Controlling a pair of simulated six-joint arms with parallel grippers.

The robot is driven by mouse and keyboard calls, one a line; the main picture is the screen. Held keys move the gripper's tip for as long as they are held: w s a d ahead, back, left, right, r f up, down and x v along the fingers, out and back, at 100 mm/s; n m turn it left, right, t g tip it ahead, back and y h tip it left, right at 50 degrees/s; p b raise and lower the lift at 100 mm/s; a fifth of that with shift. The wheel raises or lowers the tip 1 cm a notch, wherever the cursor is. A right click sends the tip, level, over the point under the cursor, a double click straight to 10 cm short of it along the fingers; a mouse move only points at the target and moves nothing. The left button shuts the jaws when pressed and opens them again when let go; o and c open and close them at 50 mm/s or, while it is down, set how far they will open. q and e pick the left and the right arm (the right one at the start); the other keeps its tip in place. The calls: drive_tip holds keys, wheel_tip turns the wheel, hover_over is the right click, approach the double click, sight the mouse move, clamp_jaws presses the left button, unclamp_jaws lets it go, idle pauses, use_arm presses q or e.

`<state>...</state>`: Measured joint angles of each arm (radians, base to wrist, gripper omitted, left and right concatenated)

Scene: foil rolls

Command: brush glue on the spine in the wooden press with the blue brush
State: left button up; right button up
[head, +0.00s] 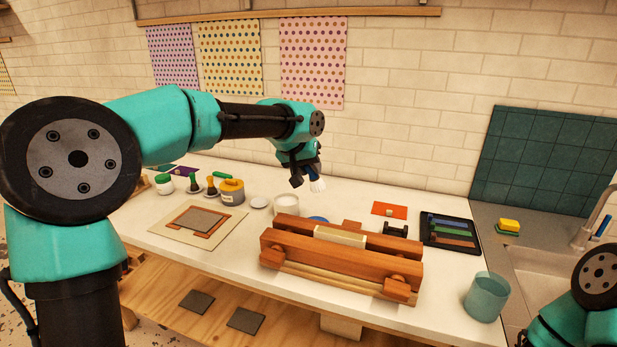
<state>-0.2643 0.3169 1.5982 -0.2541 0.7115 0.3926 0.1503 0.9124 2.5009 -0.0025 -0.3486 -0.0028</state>
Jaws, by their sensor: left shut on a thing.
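The wooden press (335,260) stands on the white table in front of me. A pale cream spine (340,237) shows between its two wooden beams, facing up. My left gripper (306,180) is shut on the blue brush (317,185), above and behind the press. The brush's pale bristles point down; most of its handle is hidden by the gripper. The brush is apart from the spine. A white pot (286,204) stands just left of the brush, behind the press; its contents are hard to make out. My right gripper is out of view; only part of that arm shows at bottom right.
A board with a grey panel (197,221) lies left of the press. Jars and a yellow-lidded tin (231,192) stand behind it. An orange card (389,210), a dark tray (450,232) and a teal cup (486,297) are to the right, before the sink.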

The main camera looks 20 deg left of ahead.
sight(307, 180)
use_arm(q)
drive_tip(key=shift+f, duration=0.15)
drive_tip(key=shift+f, duration=2.35)
